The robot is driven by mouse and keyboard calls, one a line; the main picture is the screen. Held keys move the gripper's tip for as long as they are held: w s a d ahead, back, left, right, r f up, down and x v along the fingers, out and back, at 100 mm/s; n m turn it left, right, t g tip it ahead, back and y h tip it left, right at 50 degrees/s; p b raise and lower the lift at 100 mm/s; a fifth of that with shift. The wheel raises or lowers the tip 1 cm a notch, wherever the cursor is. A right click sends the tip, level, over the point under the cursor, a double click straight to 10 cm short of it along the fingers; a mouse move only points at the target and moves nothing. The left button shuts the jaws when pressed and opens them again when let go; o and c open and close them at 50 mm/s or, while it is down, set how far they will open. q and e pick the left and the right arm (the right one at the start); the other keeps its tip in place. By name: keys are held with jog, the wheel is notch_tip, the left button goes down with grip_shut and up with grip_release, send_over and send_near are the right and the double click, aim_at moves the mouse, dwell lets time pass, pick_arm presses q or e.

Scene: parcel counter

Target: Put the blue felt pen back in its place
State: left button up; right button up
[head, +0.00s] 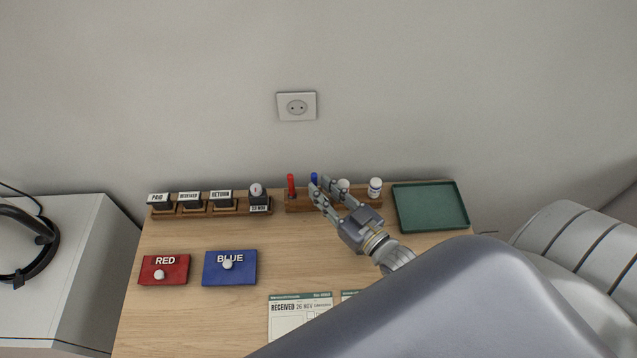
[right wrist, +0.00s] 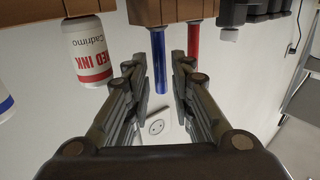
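The blue felt pen (head: 314,178) stands upright in the wooden rack (head: 300,204) at the back of the counter, just right of the red pen (head: 291,184). My right gripper (head: 322,190) is at the rack, close to the blue pen. In the right wrist view, which is upside down, the blue pen (right wrist: 159,62) reaches from the rack (right wrist: 165,10) between my open fingertips (right wrist: 160,82). A narrow gap shows on each side of it. In the head view my fingers hide part of the rack. My left gripper is out of view.
Two ink bottles stand right of the fingers, one at the rack's right end (head: 375,188). A stamp rack (head: 228,210) is to the left, a green tray (head: 430,207) to the right. Red (head: 175,275) and blue (head: 228,276) pads and paper slips (head: 295,318) lie in front.

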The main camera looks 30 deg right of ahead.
jog(key=shift+s+d, duration=0.1)
jog(key=shift+s, duration=0.35)
jog(key=shift+o, duration=0.5)
jog(key=o, duration=0.5)
jog(key=shift+c, duration=0.2)
jog(key=s+d, duration=0.2)
jog(key=s, duration=0.9)
jog(key=shift+s, duration=0.4)
